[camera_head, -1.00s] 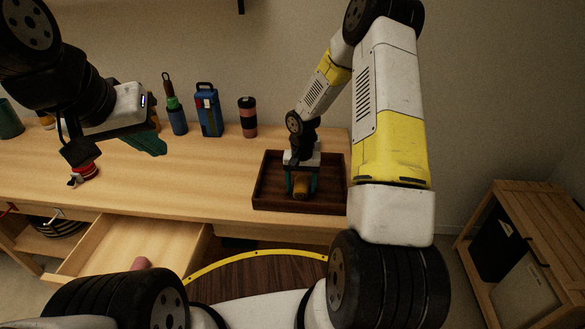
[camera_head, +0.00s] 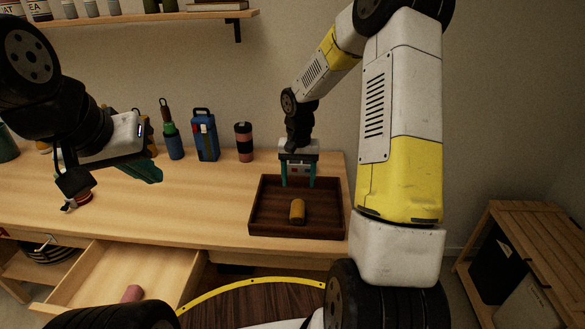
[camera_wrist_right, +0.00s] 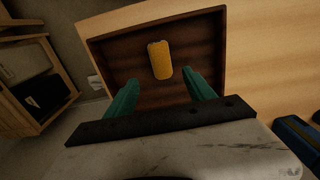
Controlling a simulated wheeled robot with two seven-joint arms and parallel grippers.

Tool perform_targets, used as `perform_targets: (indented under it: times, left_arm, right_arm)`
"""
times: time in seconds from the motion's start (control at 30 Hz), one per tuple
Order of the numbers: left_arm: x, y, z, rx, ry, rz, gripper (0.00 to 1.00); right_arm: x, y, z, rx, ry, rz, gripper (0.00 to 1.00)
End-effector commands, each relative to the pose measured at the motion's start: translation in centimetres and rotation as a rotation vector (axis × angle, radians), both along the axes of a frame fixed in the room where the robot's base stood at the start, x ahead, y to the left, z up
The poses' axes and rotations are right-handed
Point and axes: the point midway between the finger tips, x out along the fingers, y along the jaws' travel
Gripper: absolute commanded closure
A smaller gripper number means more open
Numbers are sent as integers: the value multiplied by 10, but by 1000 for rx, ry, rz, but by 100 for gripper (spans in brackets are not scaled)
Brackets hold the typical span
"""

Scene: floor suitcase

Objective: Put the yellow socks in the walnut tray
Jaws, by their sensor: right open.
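The yellow socks (camera_head: 297,211), a small rolled bundle, lie inside the walnut tray (camera_head: 262,232), on its floor near the middle. The socks (camera_wrist_right: 160,60) and the tray (camera_wrist_right: 98,45) also show in the right wrist view. My right gripper (camera_head: 298,184) is open and empty above the back part of the tray, apart from the socks. Its two green fingers also show in the right wrist view (camera_wrist_right: 162,92), with the socks beyond them. My left gripper (camera_head: 148,173) hangs over the left part of the desk; its jaws are not clear.
A blue lunch-box-like object (camera_head: 206,140), a pink and black tumbler (camera_head: 243,142) and a blue-green bottle (camera_head: 173,142) stand along the back of the desk. An open drawer (camera_head: 125,270) with a pink roll (camera_head: 132,293) juts out in front. A wooden crate (camera_head: 530,240) stands at right.

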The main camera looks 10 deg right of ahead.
Motion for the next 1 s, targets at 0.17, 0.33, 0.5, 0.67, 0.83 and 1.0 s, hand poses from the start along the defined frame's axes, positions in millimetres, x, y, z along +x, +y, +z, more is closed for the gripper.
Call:
perform_targets:
  times: [0.17, 0.33, 0.5, 0.67, 0.83, 1.0]
  left_arm:
    - [0, 0, 0, 0, 0, 0, 100]
    - [0, 0, 0, 0, 0, 0, 100]
    - [0, 0, 0, 0, 0, 0, 100]
    - [0, 0, 0, 0, 0, 0, 100]
    - [0, 0, 0, 0, 0, 0, 100]
    - [0, 0, 0, 0, 0, 0, 100]
  right_arm:
    - [-23, -1, 66, -18, -81, 50, 37]
    - [-69, 1, 137, -21, -186, 114, 37]
    - [-124, 5, 190, -1, -299, 176, 37]
    - [-178, 12, 220, 38, -411, 235, 37]
    - [-220, 19, 234, 82, -509, 289, 37]
    - [-238, 23, 237, 107, -555, 316, 37]
